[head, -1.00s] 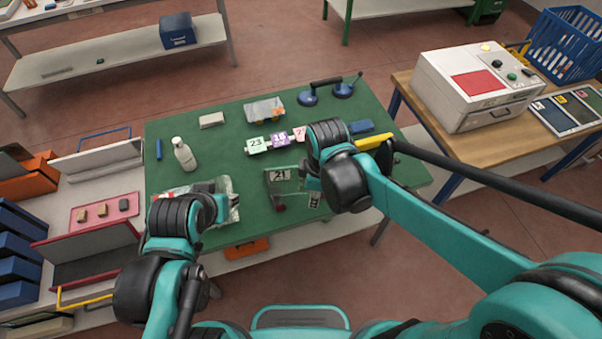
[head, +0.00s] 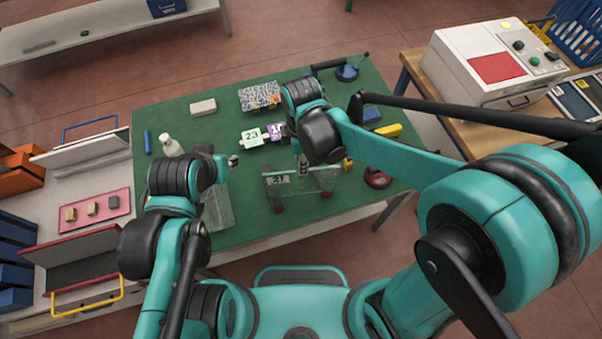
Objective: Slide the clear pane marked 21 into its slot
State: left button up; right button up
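The clear pane marked 21 (head: 279,181) stands roughly upright near the front middle of the green mat (head: 240,222), with dark red feet or pads at its lower edge. My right gripper (head: 303,165) is just above and behind the pane, partly hidden by my wrist; whether its fingers are apart or touch the pane cannot be told. My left gripper (head: 228,161) is left of the pane, apart from it, above another clear sheet (head: 217,212); its fingers are too small to read. Number blocks, green 23 (head: 251,137) and purple (head: 278,131), stand behind. The pane's slot cannot be identified.
A white bottle (head: 171,146) stands at left and a speckled block (head: 259,96) at the back. A suction lifter (head: 346,72), a yellow bar (head: 388,130) and a red round object (head: 377,178) lie at right. A white control box (head: 470,75) stands on the wooden bench.

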jog(key=b, duration=0.5)
send_over(301, 193)
jog(key=f, duration=0.5)
jog(key=shift+w+d+f, duration=0.1)
jog(key=shift+w+f, duration=0.05)
jog(key=shift+w, duration=0.1)
jog(key=shift+s+f+b, duration=0.1)
jog(key=shift+f+b, duration=0.25)
jog(key=shift+f, duration=0.2)
notch_tip(301, 193, down, 8)
jog(key=b, duration=0.2)
jog(key=shift+r+b, duration=0.2)
jog(key=shift+b, duration=0.2)
grip_shut()
jog(key=shift+r, duration=0.1)
